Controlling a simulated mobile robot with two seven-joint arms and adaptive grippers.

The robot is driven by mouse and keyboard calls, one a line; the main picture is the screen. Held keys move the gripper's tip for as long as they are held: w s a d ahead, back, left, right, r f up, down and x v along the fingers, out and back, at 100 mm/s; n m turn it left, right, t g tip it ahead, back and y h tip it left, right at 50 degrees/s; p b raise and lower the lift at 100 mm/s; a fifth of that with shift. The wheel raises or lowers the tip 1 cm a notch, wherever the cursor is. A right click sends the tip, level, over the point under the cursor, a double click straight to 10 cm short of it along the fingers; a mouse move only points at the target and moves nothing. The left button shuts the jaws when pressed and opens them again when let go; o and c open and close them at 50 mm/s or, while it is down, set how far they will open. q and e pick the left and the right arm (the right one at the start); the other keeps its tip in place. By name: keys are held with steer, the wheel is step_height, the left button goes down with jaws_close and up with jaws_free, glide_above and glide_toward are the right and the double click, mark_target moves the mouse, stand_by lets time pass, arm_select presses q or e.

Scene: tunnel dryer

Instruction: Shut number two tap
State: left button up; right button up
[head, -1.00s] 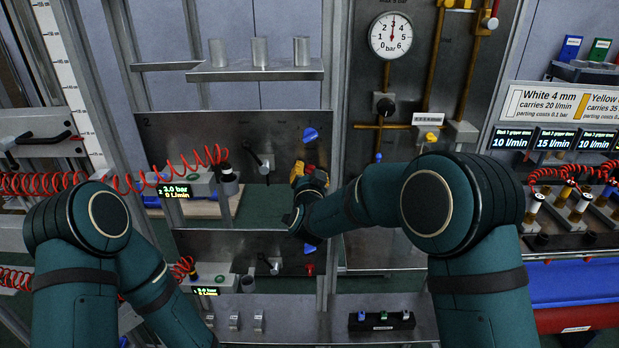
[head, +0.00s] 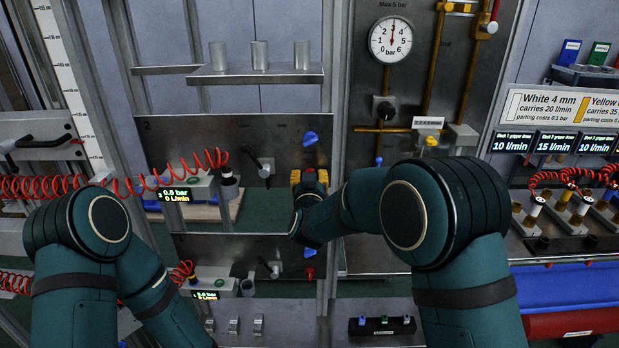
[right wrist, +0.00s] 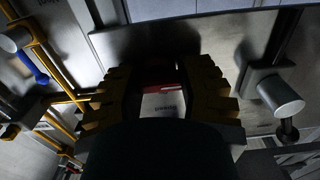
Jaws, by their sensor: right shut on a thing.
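The upper steel panel (head: 190,138) carries a 2 at its top left. A blue lever (head: 310,138) sits at its right, clear of my gripper. My right gripper (head: 309,177), with yellow fingers, is just below that lever, shut on a small red part at the panel's right edge. In the right wrist view, the red part (right wrist: 160,88) and a pale labelled face (right wrist: 163,104) show between the fingers of the gripper (right wrist: 163,95); the fingers hide most of it. Whether this part is the number two tap I cannot tell. My left gripper is outside the view.
The display (head: 177,195) by the upper panel reads about 0.5 bar and 0 L/min. A lower panel (head: 205,245) has its own blue lever (head: 310,251) and red knob (head: 309,272). A gauge (head: 391,38) points near 3. A red coiled hose (head: 120,184) hangs at left.

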steer(key=o, duration=1.2)
steer(key=shift+s, duration=0.1)
steer(key=s, duration=1.1)
steer(key=shift+s, duration=0.4)
